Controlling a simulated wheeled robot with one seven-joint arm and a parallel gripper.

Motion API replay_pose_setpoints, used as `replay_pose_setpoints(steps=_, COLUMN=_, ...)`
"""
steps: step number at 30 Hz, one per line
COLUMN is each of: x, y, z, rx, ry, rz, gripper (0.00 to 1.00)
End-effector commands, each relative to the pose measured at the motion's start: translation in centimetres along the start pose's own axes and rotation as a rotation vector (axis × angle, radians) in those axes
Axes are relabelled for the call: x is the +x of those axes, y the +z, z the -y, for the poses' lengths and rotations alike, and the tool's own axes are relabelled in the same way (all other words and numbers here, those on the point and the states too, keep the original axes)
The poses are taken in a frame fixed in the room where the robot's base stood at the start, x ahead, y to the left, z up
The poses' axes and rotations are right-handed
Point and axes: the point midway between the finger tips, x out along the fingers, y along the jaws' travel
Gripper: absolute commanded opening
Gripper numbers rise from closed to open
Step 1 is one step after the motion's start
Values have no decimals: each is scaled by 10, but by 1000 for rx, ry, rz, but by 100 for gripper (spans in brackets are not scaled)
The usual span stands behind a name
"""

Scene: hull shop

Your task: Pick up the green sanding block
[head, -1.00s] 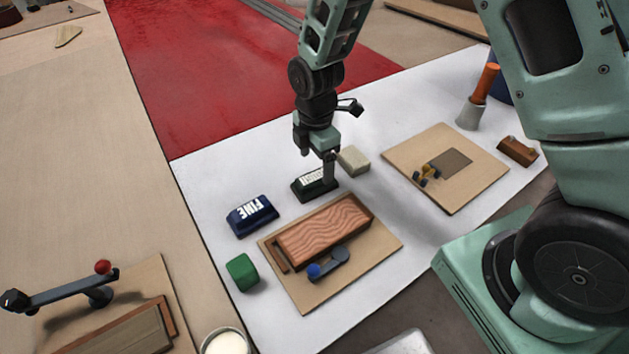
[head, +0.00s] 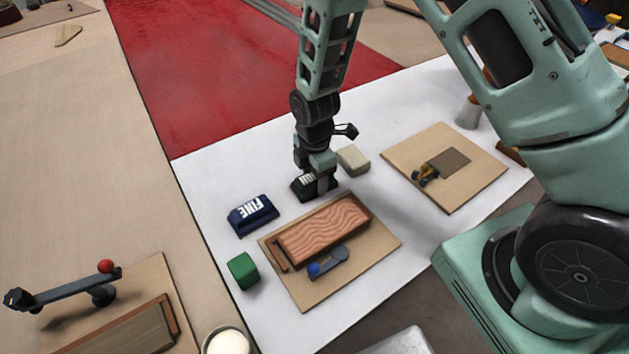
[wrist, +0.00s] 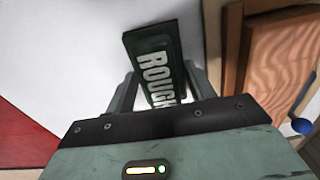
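The dark green sanding block (head: 304,187), with white lettering on top, lies on the white sheet behind the wood-grain piece. In the wrist view the block (wrist: 158,68) reads "ROUGH" and lies between my two fingers. My gripper (head: 322,190) points down at the block, low over the sheet and partly hiding it in the head view. In the wrist view my gripper (wrist: 158,85) looks open, with one finger on each side of the block. I cannot tell whether either finger touches it.
A blue block marked "FINE" (head: 252,215), a green cube (head: 242,271) and a beige block (head: 353,160) lie nearby. A board (head: 388,247) with a wood-grain piece (head: 322,229) and a blue-knobbed clamp (head: 328,263) is close in front. Another board (head: 470,180) lies right.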

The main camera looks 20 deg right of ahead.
Motion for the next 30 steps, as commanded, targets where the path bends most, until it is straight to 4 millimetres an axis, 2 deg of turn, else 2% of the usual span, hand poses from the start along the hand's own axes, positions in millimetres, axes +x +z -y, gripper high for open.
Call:
replay_pose_setpoints(steps=11, x=-4, y=0, z=-1, rx=1, ry=1, rz=-1, gripper=29)
replay_pose_setpoints(steps=14, x=-16, y=0, z=-1, rx=1, ry=4, rz=-1, gripper=29)
replay_pose_setpoints(steps=24, x=-78, y=0, z=-1, rx=0, ry=5, rz=-1, gripper=29)
replay_pose_setpoints(steps=30, x=-98, y=0, z=-1, rx=1, ry=2, rz=0, gripper=29)
